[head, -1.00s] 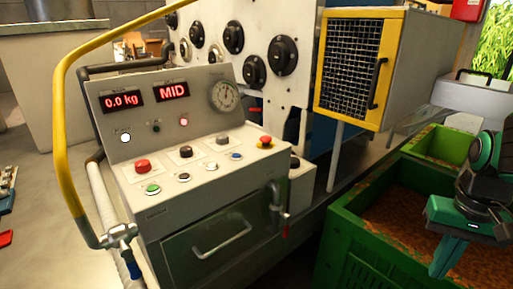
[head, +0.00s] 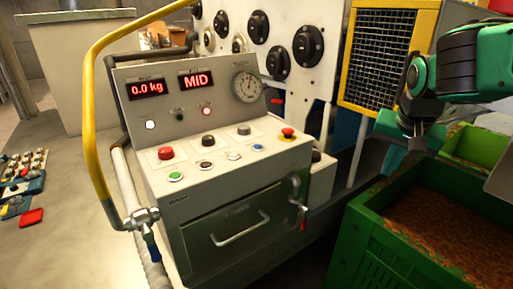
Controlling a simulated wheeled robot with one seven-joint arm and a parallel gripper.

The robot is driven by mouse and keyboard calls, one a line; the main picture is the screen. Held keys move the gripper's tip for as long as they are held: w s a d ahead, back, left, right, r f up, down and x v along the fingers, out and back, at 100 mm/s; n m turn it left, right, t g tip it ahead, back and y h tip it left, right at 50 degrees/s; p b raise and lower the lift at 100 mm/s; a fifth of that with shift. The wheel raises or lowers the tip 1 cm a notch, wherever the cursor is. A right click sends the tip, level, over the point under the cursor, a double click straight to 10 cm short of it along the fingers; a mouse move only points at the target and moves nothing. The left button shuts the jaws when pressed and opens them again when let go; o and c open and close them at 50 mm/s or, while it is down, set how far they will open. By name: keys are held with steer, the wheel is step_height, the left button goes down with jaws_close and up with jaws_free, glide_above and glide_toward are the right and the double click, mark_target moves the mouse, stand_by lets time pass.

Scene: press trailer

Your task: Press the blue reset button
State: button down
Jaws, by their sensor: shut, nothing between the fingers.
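The blue button (head: 257,147) is small and round. It sits at the right end of the lower button row on the sloped grey control panel (head: 215,178). A white button (head: 233,156), a black one (head: 205,166) and a green one (head: 175,176) lie to its left. My gripper (head: 390,168) is at the right, pointing down, near the back corner of the green crate. It is shut and empty, well to the right of the panel and touching no button. Its fingertips are small and partly unclear.
A red mushroom button (head: 287,133) stands right of the blue one. A yellow rail (head: 88,110) curves along the panel's left. A mesh-fronted yellow guard (head: 382,60) stands behind my gripper. The green crate (head: 350,235) holds brown material. A lever (head: 300,205) sticks out at the panel's right front.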

steer(key=w+a+r+t+y, duration=0.1)
steer(key=w+a+r, duration=0.25)
steer(key=a, duration=0.35)
steer(key=w+a+r+t, duration=0.1)
steer(key=w+a+r, duration=0.1)
steer(key=w+a, duration=0.35)
step_height(320, 180, up, 6)
steer(key=t+y, duration=0.2)
steer(key=t, duration=0.1)
glide_above(258, 148)
steer(key=shift+d, duration=0.1)
steer(key=shift+f, duration=4.4)
steer(key=shift+f, duration=0.7)
steer(key=shift+r, duration=0.8)
steer(key=shift+r, duration=0.1)
